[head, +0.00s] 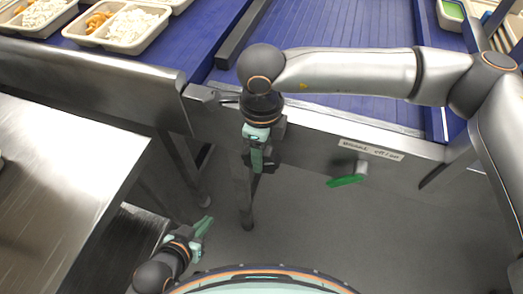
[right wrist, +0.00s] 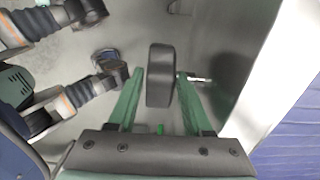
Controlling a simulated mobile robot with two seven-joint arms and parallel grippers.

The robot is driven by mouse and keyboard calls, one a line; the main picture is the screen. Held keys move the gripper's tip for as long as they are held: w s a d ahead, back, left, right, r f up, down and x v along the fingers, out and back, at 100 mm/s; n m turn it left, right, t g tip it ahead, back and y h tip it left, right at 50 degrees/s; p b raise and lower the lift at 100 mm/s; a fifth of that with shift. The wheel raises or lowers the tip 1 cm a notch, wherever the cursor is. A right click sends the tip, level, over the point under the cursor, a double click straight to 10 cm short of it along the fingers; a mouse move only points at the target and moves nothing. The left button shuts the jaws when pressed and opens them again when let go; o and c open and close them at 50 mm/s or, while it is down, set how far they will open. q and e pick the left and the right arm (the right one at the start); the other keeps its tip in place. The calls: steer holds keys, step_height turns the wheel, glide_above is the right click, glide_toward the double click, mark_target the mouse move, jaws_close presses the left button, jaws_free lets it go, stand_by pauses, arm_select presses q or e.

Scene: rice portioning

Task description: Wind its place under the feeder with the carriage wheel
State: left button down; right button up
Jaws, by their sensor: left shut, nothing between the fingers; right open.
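My right gripper (head: 258,158) points down in front of the conveyor's metal side, its arm reaching in from the right. In the right wrist view its two green fingers (right wrist: 155,98) stand apart, with a dark rounded block (right wrist: 160,75) showing between them; I cannot tell whether it is part of the carriage wheel or whether it touches them. No wheel is clearly recognisable in the head view. My left gripper (head: 203,228) is shut and empty, low at the lower left. The feeder is not seen.
A blue conveyor belt (head: 345,25) lies behind the metal side rail (head: 310,127). Filled food trays (head: 125,25) stand on blue belting at the top left. A steel table (head: 60,165) is at the left. Grey floor (head: 300,225) is open below the rail.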

steer(key=c, duration=0.7)
jaws_close()
steer(key=shift+a+f+h, duration=0.15)
steer(key=shift+a+h, duration=0.05)
steer(key=shift+h, duration=0.5)
steer(key=shift+w+a+g+h+b, duration=0.15)
steer(key=shift+g+h+b, duration=0.45)
steer(key=shift+h, duration=0.8)
